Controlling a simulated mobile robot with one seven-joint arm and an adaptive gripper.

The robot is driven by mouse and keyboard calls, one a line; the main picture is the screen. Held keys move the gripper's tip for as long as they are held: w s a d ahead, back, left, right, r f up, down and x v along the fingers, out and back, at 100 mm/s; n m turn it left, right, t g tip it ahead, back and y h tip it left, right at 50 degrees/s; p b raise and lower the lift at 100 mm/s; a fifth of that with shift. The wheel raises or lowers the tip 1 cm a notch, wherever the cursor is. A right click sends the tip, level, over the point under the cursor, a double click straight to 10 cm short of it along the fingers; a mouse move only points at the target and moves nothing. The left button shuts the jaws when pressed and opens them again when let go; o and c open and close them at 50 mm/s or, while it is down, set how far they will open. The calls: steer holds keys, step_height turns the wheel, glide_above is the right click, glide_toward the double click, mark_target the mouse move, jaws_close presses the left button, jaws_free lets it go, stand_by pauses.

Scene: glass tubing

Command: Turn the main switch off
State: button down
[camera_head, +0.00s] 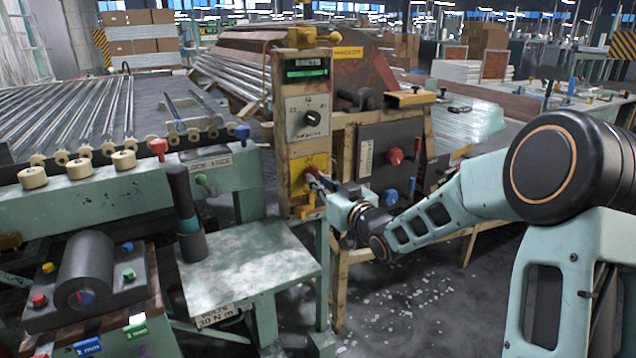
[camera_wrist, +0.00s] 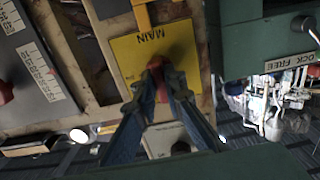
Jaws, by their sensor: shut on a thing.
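The main switch has a yellow plate (camera_head: 300,186) low on the tan control post, with a red handle (camera_head: 312,172) on it. In the wrist view the yellow plate (camera_wrist: 140,55) reads "MAIN", upside down, and the red handle (camera_wrist: 158,80) sits between my fingertips. My gripper (camera_head: 322,180) reaches the plate from the right; it also shows in the wrist view (camera_wrist: 160,92), its two blue fingers closed on the red handle. The fingers hide part of the handle, so its exact angle is hard to tell.
Above the plate is a grey panel with a black rotary knob (camera_head: 312,118) and a green-lit display (camera_head: 306,69). A dark panel with a red knob (camera_head: 396,156) stands to the right. A green bench (camera_head: 250,262) is in front on the left.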

steer(key=c, duration=2)
jaws_free()
steer(key=v, duration=1.2)
